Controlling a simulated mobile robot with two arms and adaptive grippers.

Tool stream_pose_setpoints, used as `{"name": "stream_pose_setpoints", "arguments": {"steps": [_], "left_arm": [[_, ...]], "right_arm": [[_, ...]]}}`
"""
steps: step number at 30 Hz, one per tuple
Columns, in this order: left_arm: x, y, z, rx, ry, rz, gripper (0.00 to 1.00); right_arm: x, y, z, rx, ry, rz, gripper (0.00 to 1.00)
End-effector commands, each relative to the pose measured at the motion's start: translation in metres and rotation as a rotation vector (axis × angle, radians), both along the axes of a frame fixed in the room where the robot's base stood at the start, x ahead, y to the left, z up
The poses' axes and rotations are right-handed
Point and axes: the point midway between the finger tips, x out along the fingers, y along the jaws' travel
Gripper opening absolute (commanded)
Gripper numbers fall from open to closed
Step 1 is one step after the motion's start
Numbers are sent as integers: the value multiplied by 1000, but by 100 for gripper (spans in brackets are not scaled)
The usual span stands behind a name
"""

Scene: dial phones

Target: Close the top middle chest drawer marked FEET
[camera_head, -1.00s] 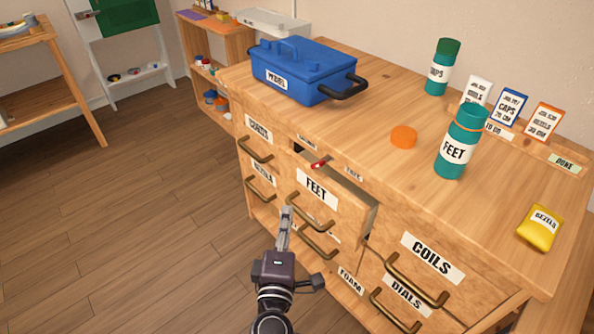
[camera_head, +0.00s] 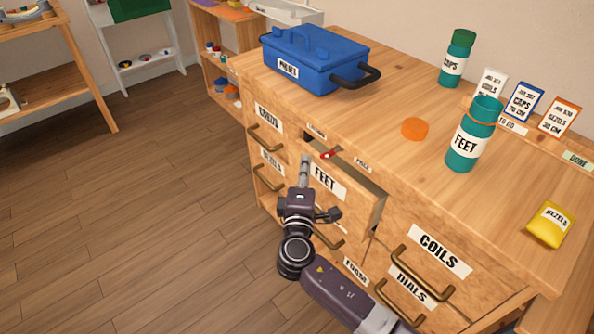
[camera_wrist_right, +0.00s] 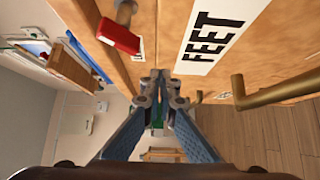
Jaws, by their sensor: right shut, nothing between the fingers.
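The top middle drawer marked FEET (camera_head: 345,205) stands pulled out from the chest, its right side wall and a gap at its top showing. Its FEET label also shows in the right wrist view (camera_wrist_right: 210,38). My right gripper (camera_head: 305,160) is shut and empty at the left part of the drawer front, beside the label. In the right wrist view its closed fingertips (camera_wrist_right: 158,75) are close to the drawer's face; I cannot tell whether they touch it. The drawer's handle shows in the right wrist view (camera_wrist_right: 270,93), apart from the fingers. My left gripper is not in view.
A red-ended object (camera_head: 328,154) lies at the drawer's top opening. On the chest top (camera_head: 380,115) stand a blue case (camera_head: 315,60), a FEET canister (camera_head: 470,140), an orange lid (camera_head: 414,128) and a yellow packet (camera_head: 550,223). The COILS drawer (camera_head: 420,255) is to the right.

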Motion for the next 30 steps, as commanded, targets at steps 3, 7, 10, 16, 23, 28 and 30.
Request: {"name": "stream_pose_setpoints", "arguments": {"steps": [3,7,10,16,23,28,30], "left_arm": [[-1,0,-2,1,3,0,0],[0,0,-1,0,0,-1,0],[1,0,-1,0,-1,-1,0],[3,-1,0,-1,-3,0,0],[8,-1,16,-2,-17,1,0],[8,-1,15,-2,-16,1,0],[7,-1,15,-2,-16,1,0]], "right_arm": [[2,-3,0,-1,0,0,0],[2,-3,0,-1,0,0,0],[2,-3,0,-1,0,0,0],[10,-15,-1,-2,-1,-2,0],[16,-25,0,-1,0,0,0],[16,-25,0,-1,0,0,0],[17,-25,0,0,0,0,0]]}}
